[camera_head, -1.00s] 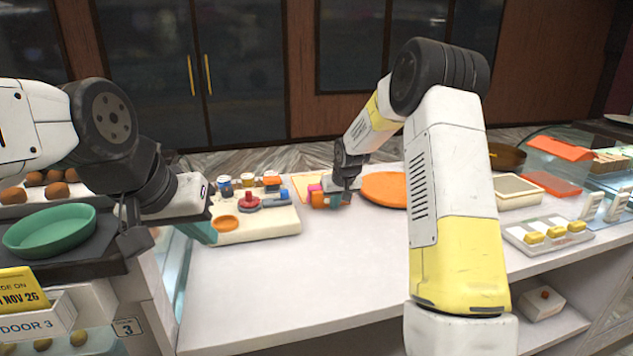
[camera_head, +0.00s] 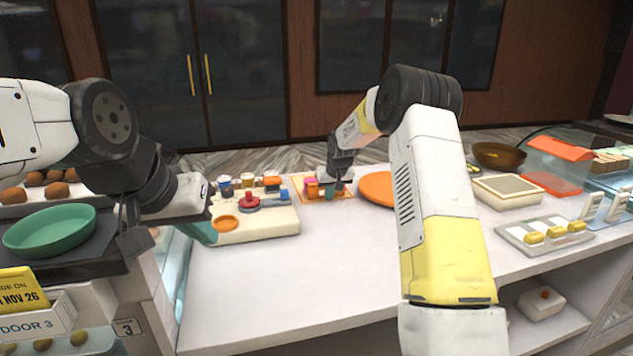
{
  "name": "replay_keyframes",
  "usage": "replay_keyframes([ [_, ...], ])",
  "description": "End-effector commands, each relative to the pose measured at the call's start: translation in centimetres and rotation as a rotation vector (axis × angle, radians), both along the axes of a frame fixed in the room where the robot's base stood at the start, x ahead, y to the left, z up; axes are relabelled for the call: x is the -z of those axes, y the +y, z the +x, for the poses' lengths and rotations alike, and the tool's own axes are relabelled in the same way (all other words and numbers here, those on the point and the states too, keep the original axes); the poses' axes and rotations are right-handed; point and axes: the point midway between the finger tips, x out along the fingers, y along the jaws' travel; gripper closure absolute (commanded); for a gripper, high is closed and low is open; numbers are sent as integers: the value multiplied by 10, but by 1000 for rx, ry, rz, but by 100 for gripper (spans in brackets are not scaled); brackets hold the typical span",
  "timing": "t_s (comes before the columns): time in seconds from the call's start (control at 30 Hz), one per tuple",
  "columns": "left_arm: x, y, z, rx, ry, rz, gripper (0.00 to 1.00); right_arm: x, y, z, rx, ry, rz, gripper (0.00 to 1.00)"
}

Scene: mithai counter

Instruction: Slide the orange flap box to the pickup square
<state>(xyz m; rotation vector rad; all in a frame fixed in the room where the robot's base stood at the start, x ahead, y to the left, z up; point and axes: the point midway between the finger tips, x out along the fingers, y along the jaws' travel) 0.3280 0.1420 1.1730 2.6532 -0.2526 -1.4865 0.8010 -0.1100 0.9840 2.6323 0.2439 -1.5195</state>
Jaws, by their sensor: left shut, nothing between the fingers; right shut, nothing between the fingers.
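The small orange box (camera_head: 312,191), with a pink part showing at its top, is on the orange-edged square (camera_head: 297,181) at the back of the counter. Part of the square's right side is hidden by my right gripper. My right gripper (camera_head: 333,190) is shut and empty, pointing down just right of the box. I cannot tell whether it touches the box.
The cream board (camera_head: 265,229) holds small jars and a red knob-like piece. An orange round tray (camera_head: 377,188) lies right of the square. A green bowl (camera_head: 50,231) stands at far left. The counter's front middle is clear.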

Motion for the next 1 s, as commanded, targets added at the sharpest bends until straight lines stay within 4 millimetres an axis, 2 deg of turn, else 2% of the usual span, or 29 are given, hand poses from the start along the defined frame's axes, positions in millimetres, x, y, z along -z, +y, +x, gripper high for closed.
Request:
replay_keyframes([
  [0.8, 0, 0, 0, 0, 0, 0, 100, 1, 10, 49, 0, 0, 1, 100],
  [1.0, 0, 0, 0, 0, 0, 0, 100, -1, 8, 41, 0, 1, 0, 100],
])
